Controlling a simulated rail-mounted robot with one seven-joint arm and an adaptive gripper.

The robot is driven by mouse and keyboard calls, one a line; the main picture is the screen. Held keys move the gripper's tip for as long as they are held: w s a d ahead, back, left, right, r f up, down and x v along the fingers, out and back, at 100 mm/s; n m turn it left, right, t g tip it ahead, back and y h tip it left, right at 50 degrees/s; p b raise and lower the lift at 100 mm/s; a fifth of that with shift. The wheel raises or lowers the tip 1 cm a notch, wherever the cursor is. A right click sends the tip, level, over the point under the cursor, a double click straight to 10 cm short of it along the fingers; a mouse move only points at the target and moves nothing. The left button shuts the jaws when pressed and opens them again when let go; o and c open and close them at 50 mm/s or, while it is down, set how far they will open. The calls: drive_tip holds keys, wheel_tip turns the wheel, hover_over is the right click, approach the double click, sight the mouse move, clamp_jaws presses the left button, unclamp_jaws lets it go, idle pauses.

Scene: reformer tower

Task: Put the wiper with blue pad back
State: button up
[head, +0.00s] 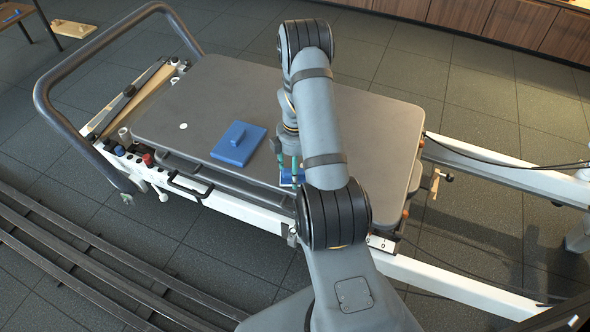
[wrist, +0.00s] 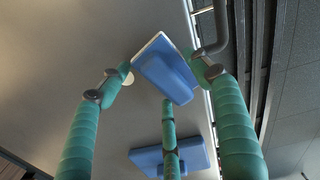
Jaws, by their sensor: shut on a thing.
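My gripper (head: 288,165) is low over the near side of the grey padded carriage (head: 370,130), partly hidden by my arm in the head view. In the wrist view its teal fingers (wrist: 164,84) are closed around a wiper with blue pad (wrist: 160,66), which has a raised blue bar and a pale edge. The wiper sits tilted between the fingertips. I cannot tell whether it touches the carriage. A second blue block with a raised grip (head: 238,143) lies flat on the carriage, left of my gripper. It also shows low in the wrist view (wrist: 200,153), partly behind a finger.
A curved grey frame bar (head: 75,52) and a tray with several small items (head: 140,150) stand at the left end. A black pull handle (head: 188,186) projects from the near side. Dark floor rails (head: 85,255) run at lower left. The carriage's far side is clear.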

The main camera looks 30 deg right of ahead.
drive_tip(key=shift+f, duration=0.2)
drive_tip(key=o, duration=1)
drive_tip(key=shift+r, duration=0.1)
wheel_tip(320, 180, up, 12)
drive_tip(key=p, duration=0.2)
drive_tip(key=shift+r, duration=0.15)
